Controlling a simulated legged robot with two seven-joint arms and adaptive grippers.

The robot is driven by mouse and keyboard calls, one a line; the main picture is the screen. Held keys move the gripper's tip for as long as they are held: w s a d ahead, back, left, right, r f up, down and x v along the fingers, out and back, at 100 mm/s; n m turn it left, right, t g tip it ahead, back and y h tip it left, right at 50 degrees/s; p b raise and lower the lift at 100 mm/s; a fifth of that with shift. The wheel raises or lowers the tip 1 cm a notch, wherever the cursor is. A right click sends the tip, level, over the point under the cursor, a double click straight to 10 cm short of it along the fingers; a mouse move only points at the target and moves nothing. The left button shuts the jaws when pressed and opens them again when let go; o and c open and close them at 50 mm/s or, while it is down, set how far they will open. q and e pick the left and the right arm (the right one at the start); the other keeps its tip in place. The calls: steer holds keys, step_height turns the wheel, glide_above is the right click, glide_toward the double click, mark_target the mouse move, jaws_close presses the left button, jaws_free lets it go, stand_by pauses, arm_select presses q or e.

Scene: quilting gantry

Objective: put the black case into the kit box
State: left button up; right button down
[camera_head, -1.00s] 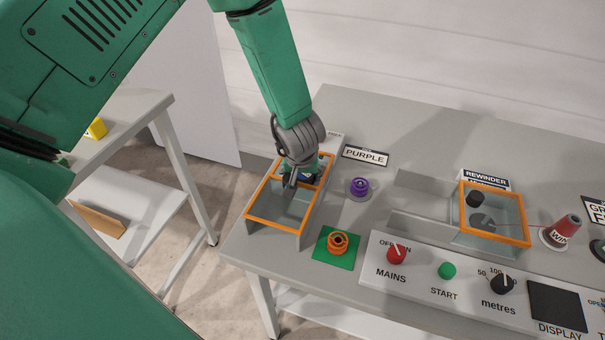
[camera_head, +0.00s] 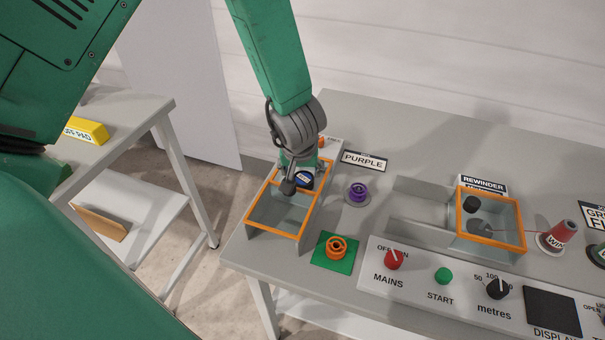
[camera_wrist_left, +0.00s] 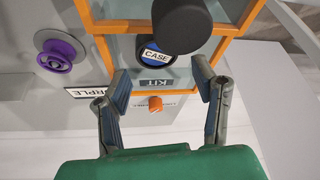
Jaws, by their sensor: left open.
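The kit box (camera_head: 262,190) is an open tray with an orange rim and a divider, at the left end of the grey bench. The black case (camera_head: 304,180), with a blue and white CASE label, lies in its far, smaller compartment, by the KIT label (camera_wrist_left: 157,84). The case also shows in the left wrist view (camera_wrist_left: 153,58). A dark rounded knob (camera_wrist_left: 181,22) partly covers it there; I cannot tell whether it belongs to the case. My left gripper (camera_wrist_left: 162,82) is open above the far end of the box, fingers apart and empty. My right gripper is out of view.
A purple spool (camera_head: 357,192) and PURPLE sign (camera_head: 364,160) stand right of the box. An orange spool (camera_head: 336,247) sits on a green pad in front. A control panel (camera_head: 420,273) and orange-rimmed rewinder tray (camera_head: 525,232) lie further right. A small orange piece (camera_wrist_left: 155,103) is behind the box.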

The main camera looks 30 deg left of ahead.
arm_select(q)
steer(key=p+v, duration=0.1)
steer(key=v, duration=0.5)
stand_by(0.4)
